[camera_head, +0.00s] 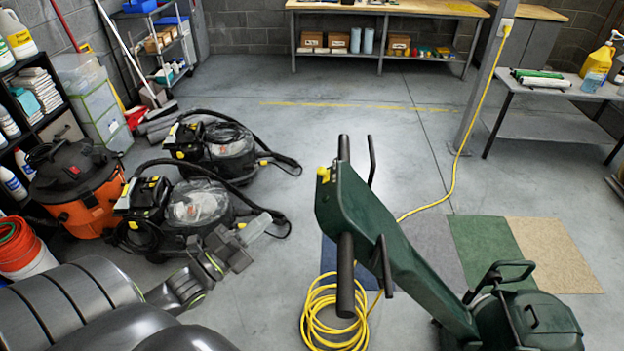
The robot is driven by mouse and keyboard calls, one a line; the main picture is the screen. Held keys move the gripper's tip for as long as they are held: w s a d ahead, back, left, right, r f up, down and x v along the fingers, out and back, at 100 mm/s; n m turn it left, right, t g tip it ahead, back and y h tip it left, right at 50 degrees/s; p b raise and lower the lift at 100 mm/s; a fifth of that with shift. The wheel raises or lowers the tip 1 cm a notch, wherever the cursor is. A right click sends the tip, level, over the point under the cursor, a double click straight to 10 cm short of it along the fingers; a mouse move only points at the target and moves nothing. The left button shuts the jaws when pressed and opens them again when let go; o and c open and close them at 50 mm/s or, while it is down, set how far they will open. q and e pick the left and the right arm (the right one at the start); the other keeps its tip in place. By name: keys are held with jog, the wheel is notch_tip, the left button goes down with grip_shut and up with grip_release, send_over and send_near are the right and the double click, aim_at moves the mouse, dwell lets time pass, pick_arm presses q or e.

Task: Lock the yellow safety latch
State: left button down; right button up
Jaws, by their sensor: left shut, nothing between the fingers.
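The green floor machine (420,262) stands at the right front, its long green handle column tilted up and to the left. The small yellow safety latch (323,174) sits at the upper left edge of the handle head, between the black grips. Whether it is locked cannot be made out at this size. My left gripper (240,248) is shut and empty, left of and lower in the picture than the latch, clearly apart from the machine. My right gripper is not in view.
Two black vacuums (196,205) with hoses and an orange vacuum (78,185) stand at the left. A coiled yellow cord (318,318) lies below the handle. Carpet squares (553,255) lie behind the machine. The floor (330,105) beyond is largely clear, up to a workbench (385,8).

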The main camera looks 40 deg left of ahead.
pick_arm(q)
jog(key=shift+s+r, duration=0.1)
jog(key=shift+r, duration=0.05)
jog(key=p, duration=0.2)
send_near(323, 173)
jog(key=a+x, duration=0.1)
jog(key=x, duration=0.5)
jog(key=shift+w, duration=0.25)
jog(key=shift+w+a+b, duration=0.55)
jog(key=shift+w+a, duration=0.15)
jog(key=shift+w, duration=0.25)
